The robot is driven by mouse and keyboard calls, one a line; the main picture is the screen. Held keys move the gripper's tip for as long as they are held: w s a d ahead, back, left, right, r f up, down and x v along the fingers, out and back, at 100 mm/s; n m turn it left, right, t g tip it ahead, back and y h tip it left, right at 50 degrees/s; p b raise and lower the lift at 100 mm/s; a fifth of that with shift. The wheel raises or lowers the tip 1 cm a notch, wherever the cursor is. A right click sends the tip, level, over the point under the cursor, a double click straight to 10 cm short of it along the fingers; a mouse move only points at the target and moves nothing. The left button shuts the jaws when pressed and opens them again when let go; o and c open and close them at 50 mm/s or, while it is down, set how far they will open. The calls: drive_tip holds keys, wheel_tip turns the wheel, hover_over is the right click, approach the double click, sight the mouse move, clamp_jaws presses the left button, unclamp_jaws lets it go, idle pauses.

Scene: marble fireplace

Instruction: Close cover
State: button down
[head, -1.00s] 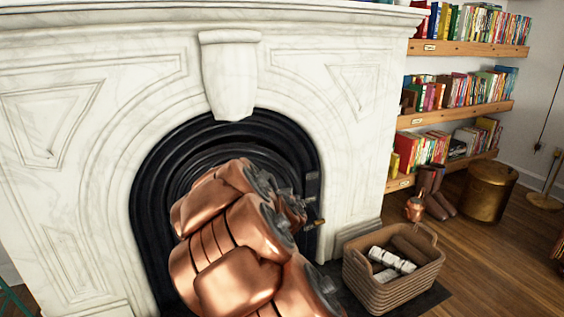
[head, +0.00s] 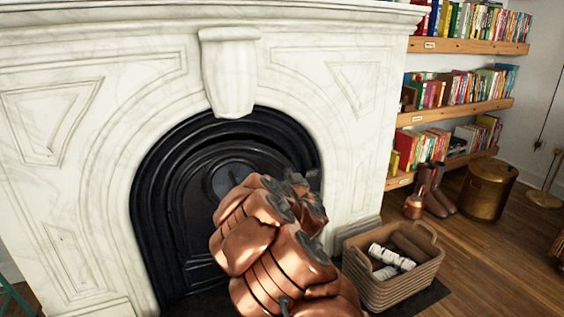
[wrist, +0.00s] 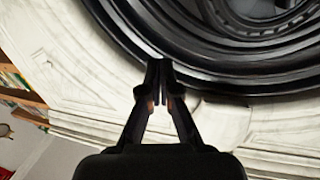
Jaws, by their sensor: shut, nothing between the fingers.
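The black cover (head: 190,215) is a dark panel inside the arched black frame (head: 150,195) of the marble fireplace. Its left part and top show in the head view, and it looks set back within the arch. My copper arm hides its right part, so I cannot tell whether it sits fully flush. My gripper (wrist: 160,68) is shut and empty in the wrist view. Its fingertips point at the edge between the white marble and the curved black frame (wrist: 220,75); I cannot tell whether they touch. In the head view my arm mostly hides the gripper, at the arch's right side.
A wicker basket (head: 405,287) with rolled items stands on the floor right of the fireplace. Beyond it are a copper pot (head: 413,207), boots (head: 440,195) and a brass bin (head: 487,190). Bookshelves (head: 455,107) line the right wall.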

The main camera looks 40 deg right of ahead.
drive_tip(key=b, duration=0.3)
approach(280, 156)
drive_tip(key=shift+f+x, duration=0.2)
drive_tip(key=shift+x, duration=1.85)
drive_tip(key=shift+b+x, duration=0.4)
drive_tip(key=shift+x, duration=1.1)
drive_tip(key=shift+d+r, duration=0.1)
drive_tip(key=shift+r, duration=0.05)
